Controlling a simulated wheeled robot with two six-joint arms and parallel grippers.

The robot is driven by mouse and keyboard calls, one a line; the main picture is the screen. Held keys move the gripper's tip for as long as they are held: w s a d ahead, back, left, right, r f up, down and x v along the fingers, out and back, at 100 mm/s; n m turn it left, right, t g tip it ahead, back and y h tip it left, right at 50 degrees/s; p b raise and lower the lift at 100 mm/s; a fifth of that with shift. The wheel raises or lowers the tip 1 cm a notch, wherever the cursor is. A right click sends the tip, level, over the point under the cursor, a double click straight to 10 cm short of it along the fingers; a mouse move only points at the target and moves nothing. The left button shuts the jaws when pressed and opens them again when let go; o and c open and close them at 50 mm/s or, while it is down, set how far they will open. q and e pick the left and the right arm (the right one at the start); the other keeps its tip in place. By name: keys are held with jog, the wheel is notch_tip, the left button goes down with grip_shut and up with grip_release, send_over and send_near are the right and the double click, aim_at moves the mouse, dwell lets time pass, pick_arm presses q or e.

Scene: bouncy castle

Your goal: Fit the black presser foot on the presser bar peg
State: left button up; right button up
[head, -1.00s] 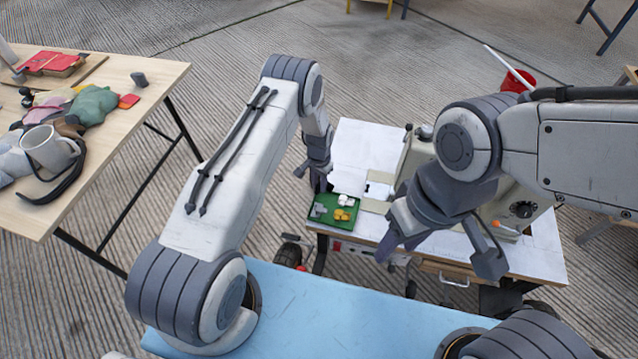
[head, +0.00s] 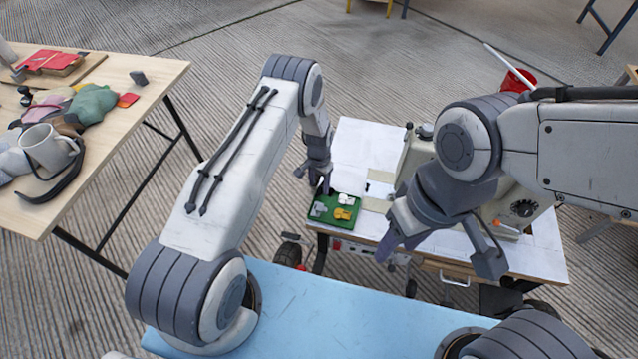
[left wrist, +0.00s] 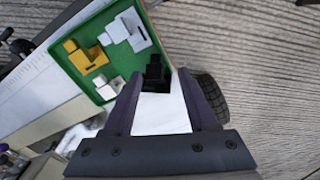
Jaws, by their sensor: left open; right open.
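The black presser foot (left wrist: 154,70) lies at the edge of the green tray (left wrist: 66,60) in the left wrist view. My left gripper (left wrist: 160,78) is open, with its two fingers pointing at the black foot and the foot between the fingertips. In the head view my left gripper (head: 321,184) hangs over the back left of the green tray (head: 318,222), and I cannot make out the black foot. My right gripper (head: 436,252) is open and empty in front of the beige sewing machine (head: 416,150). My right arm hides much of the machine, and the presser bar peg is not visible.
The tray also holds a yellow foot (left wrist: 84,58), a light grey foot (left wrist: 127,28) and a white piece (left wrist: 108,88). The tray sits at the front left of the white table (head: 352,140). A wooden table (head: 105,165) with a mug (head: 45,148) stands at the left.

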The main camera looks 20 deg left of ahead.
pick_arm(q)
jog(key=s+d+r, duration=0.2)
jog(key=d+r, duration=0.1)
jog(key=r, duration=0.9)
jog(key=s+d+r, duration=0.2)
jog(key=d+r, duration=0.2)
jog(key=r, duration=0.7)
jog(key=s+d+r+m, duration=0.2)
jog(key=s+d+r, duration=0.3)
jog(key=s+r, duration=0.8)
jog(key=s, duration=0.7)
jog(key=s+r+h, duration=0.1)
jog(key=s+r, duration=0.3)
jog(key=s, duration=0.5)
jog(key=shift+s+a+m+p, duration=0.25)
jog(key=shift+s+m+p, duration=0.05)
jog(key=shift+s+m, duration=0.1)
pick_arm(e)
jog(key=shift+r, duration=0.65)
pick_arm(q)
notch_tip(320, 180, up, 13)
jog(key=p, duration=1.2)
jog(key=shift+w+f+p, duration=0.1)
jog(key=shift+f+p, duration=0.1)
jog(key=shift+p, duration=0.1)
jog(key=shift+c, duration=1.2)
jog(key=shift+f, duration=0.15)
pick_arm(e)
notch_tip(320, 180, up, 12)
jog(key=shift+r, duration=0.2)
